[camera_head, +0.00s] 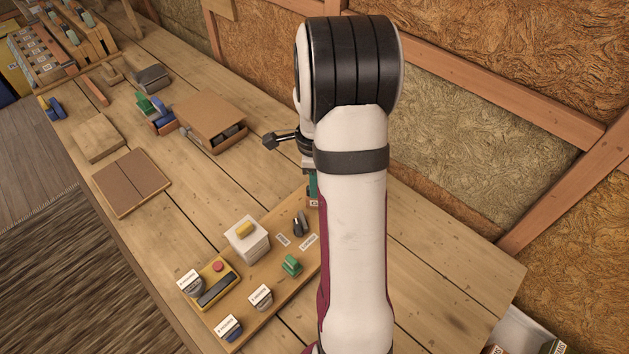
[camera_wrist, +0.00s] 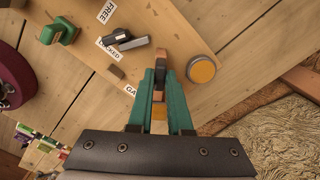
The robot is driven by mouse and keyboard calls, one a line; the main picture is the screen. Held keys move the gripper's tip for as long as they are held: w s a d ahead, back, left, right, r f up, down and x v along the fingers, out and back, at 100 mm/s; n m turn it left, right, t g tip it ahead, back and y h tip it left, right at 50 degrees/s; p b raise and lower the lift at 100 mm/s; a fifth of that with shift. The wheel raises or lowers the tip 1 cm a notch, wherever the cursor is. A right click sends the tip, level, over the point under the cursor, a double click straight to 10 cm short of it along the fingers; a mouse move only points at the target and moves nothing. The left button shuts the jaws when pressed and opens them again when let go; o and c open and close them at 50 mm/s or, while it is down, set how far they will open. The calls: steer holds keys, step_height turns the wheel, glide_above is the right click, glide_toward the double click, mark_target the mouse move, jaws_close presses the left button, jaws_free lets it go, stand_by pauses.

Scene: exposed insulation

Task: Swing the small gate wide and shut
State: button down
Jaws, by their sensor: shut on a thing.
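In the wrist view my gripper (camera_wrist: 160,72) has teal fingers closed on a narrow brown wooden piece (camera_wrist: 161,56), which appears to be the small gate. Its upper end shows just past the fingertips; the rest is hidden between them. A partly covered label starting "GA" (camera_wrist: 130,91) lies beside the left finger. A dark grey latch lever (camera_wrist: 128,41) is left of the fingertips, near labels reading FREE (camera_wrist: 106,12) and LOCKED (camera_wrist: 107,49). In the head view my arm hides the gate and most of the gripper; only a bit of teal finger (camera_head: 313,185) shows.
A round yellow-topped knob (camera_wrist: 201,69) stands close right of my fingers. A green handle (camera_wrist: 59,31) is on the same board. A white box with a yellow knob (camera_head: 247,239) and a yellow button box (camera_head: 209,284) are nearby. A wooden cabinet (camera_head: 211,117) stands farther back.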

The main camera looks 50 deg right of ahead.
steer(key=s+a+n, duration=0.1)
steer(key=n, duration=0.1)
steer(key=shift+s+a+n, duration=0.15)
steer(key=shift+n, duration=0.25)
steer(key=n, duration=0.1)
steer(key=s+a+n, duration=0.1)
steer(key=shift+s+n, duration=0.25)
steer(key=shift+n, duration=0.15)
steer(key=shift+s+a+n, duration=0.15)
steer(key=shift+s+n, duration=0.6)
steer(key=shift+n, duration=0.4)
steer(key=shift+s+a+n, duration=0.1)
steer(key=shift+s+n, duration=0.65)
steer(key=shift+n, duration=0.4)
steer(key=c, duration=0.8)
jaws_free()
steer(key=shift+c, duration=0.2)
steer(key=shift+r, duration=0.1)
step_height(320, 180, up, 16)
